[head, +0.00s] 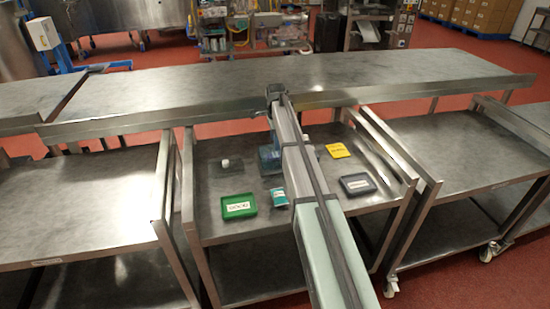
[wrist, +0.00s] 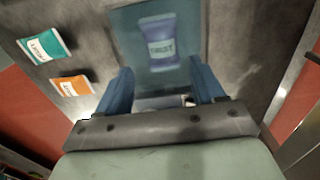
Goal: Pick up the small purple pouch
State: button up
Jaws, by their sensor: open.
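The small purple pouch (wrist: 158,42) with a pale label lies on a blue-grey flat tray or mat (wrist: 195,22) in the wrist view. My gripper (wrist: 161,66) is open, its two blue fingers spread on either side of the pouch's near end. Nothing is between the fingers in their grip; I cannot tell how high they are above the pouch. In the head view my arm covers the spot, and I cannot make out the purple pouch there.
A teal pouch (wrist: 45,45) and an orange pouch (wrist: 72,87) lie left of the tray. In the head view, a green tray (head: 240,207), a dark grey tray (head: 358,184), a yellow item (head: 338,150) and a small white object (head: 225,163) are on the metal table (head: 215,232).

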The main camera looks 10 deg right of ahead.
aim_at(276, 153)
jog(key=shift+w+d+f, duration=0.1)
jog(key=shift+f, duration=1.85)
jog(key=shift+w+d+f, duration=0.1)
jog(key=shift+f, duration=1.8)
jog(key=c, duration=0.9)
jog(key=shift+r, duration=0.15)
